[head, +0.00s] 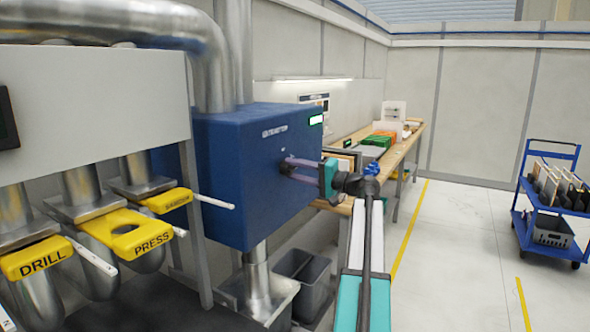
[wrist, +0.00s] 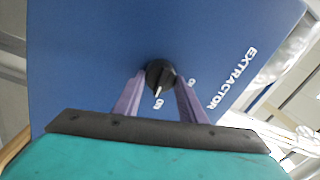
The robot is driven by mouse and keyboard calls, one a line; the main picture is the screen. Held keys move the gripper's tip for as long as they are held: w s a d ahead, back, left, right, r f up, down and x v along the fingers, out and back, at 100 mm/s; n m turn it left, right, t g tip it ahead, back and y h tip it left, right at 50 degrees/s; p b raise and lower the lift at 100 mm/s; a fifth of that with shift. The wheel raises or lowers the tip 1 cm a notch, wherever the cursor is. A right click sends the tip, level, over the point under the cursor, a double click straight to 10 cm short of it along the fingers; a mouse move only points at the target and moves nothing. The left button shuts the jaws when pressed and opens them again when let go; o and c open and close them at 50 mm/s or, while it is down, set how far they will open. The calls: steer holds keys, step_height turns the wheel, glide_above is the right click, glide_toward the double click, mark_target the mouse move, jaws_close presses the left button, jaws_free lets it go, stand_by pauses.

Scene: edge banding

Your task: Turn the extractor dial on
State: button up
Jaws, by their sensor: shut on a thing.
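The extractor (head: 240,165) is a blue box on a metal duct, with white EXTRACTOR lettering that shows turned over in the wrist view (wrist: 232,78). Its dial (wrist: 160,72) is a small black round knob with a white pointer, which lies toward one of two small white labels. The labels are too small to read surely. My gripper (head: 285,164) reaches the box's face from the right. Its purple fingers stand on both sides of the dial and are shut on it.
A lit green-white indicator (head: 315,120) is on the box's upper right. A wooden bench (head: 385,150) runs behind my arm. A blue cart (head: 548,205) stands at the right, with clear floor before it.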

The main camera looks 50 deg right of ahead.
steer(key=shift+m, duration=0.5)
steer(key=o, duration=1.1)
steer(key=shift+c, duration=0.2)
steer(key=shift+s, duration=0.1)
steer(key=b+v, duration=0.2)
steer(key=v, duration=1.1)
steer(key=shift+s+b, duration=0.3)
steer(key=shift+s, duration=0.05)
steer(key=shift+f, duration=0.1)
